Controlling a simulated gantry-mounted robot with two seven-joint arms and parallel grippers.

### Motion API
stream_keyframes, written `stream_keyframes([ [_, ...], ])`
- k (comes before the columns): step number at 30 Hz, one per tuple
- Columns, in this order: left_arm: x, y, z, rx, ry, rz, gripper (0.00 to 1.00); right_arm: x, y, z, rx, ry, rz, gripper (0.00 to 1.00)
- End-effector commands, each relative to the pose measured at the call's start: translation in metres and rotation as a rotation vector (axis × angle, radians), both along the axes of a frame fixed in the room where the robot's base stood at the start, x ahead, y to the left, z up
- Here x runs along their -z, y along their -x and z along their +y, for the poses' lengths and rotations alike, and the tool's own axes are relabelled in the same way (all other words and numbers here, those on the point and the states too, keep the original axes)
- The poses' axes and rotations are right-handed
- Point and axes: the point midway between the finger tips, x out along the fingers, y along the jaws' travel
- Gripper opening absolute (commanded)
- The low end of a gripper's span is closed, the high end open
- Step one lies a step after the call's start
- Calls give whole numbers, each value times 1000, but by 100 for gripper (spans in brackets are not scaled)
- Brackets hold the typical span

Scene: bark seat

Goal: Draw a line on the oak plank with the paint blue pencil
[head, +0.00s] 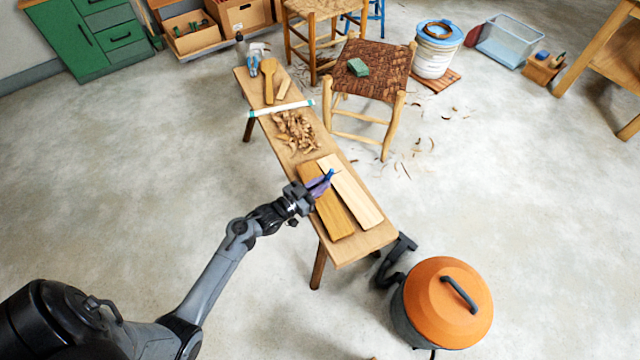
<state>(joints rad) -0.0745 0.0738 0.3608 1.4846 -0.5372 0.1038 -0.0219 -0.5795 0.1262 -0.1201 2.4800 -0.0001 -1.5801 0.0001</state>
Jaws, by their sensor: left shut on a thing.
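My left gripper (319,186) is shut on the blue pencil (330,174) above the bench. Only a short blue part of the pencil shows; the fingers hide the rest. Two planks lie side by side beneath it: a darker golden-brown plank (334,216) on the left, likely the oak one, and a paler plank (355,198) on the right. The gripper covers part of the darker plank's far end. I cannot tell whether the pencil touches either plank. No line shows on them. My right gripper is not in view.
The narrow bench (365,243) also holds wood shavings (296,133), a pale strip (281,108), a wooden mallet-like tool (269,80) and blue-handled tools (253,65). A woven stool (380,68) stands right of the bench. An orange-lidded bin (443,300) stands near its front end.

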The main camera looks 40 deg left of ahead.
Motion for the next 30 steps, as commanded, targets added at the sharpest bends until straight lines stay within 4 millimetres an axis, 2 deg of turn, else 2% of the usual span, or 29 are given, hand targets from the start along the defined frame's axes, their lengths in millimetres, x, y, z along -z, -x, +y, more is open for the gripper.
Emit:
stream_keyframes([
  [30,7,-1,0,0,0,0,0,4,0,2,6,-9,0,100],
])
